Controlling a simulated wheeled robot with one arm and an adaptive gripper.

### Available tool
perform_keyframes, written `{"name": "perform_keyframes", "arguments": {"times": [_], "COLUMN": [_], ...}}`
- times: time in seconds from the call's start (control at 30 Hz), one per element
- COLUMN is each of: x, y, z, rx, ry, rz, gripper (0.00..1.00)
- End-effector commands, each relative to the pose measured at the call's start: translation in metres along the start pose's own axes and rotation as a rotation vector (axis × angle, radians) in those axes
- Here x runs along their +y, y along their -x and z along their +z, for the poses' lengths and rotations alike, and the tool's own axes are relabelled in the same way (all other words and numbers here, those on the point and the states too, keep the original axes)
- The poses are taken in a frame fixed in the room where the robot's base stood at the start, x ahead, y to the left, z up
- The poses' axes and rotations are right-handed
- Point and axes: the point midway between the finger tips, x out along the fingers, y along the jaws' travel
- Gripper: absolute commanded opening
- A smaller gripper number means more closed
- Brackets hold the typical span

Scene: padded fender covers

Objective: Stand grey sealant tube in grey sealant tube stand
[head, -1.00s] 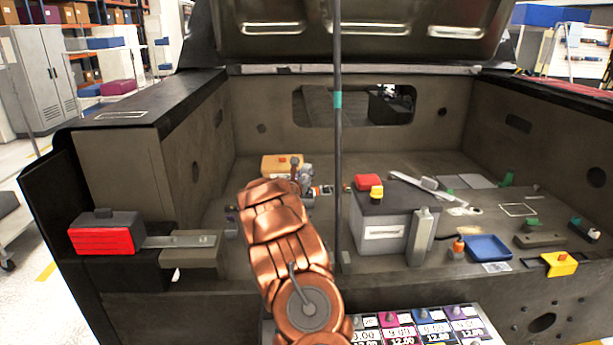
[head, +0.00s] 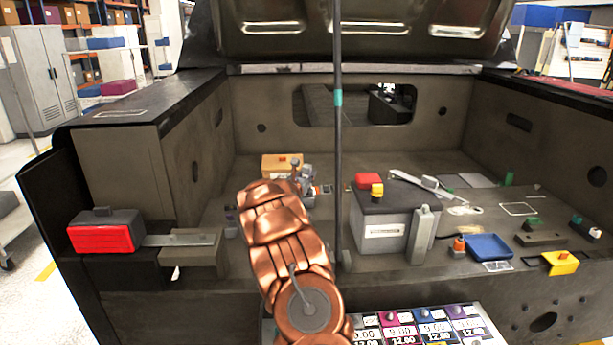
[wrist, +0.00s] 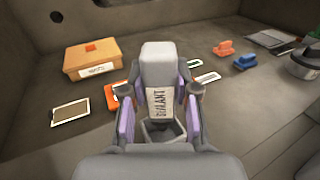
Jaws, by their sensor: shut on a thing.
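The grey sealant tube (wrist: 158,68), with a pale label reading SEALANT, is between the purple pads of my gripper (wrist: 160,112) in the wrist view. My gripper is shut on it. The grey sealant tube stand (wrist: 178,132), a square open-topped cup, shows directly below the tube's lower end. The tube's lower end is at the stand's opening; I cannot tell how deep it sits. In the head view my gripper (head: 305,182) is partly hidden behind my copper arm, in the left middle of the bay, and the stand is not distinguishable.
An orange-tan box (wrist: 90,60) stands behind at left, with a framed card (wrist: 70,111) before it. Blue (wrist: 245,62) and orange clips lie to the right. In the head view a grey battery-like box (head: 383,220) and a vertical prop rod (head: 338,130) stand right of my arm.

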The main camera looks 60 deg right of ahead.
Motion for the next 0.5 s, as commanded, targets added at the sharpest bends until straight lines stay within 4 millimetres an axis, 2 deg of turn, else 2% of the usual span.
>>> {"name": "perform_keyframes", "arguments": {"times": [0.5], "x": [-0.0002], "y": [-0.0002], "z": [-0.0089], "rx": [0.000], "ry": [0.000], "rz": [0.000], "gripper": [0.00]}}
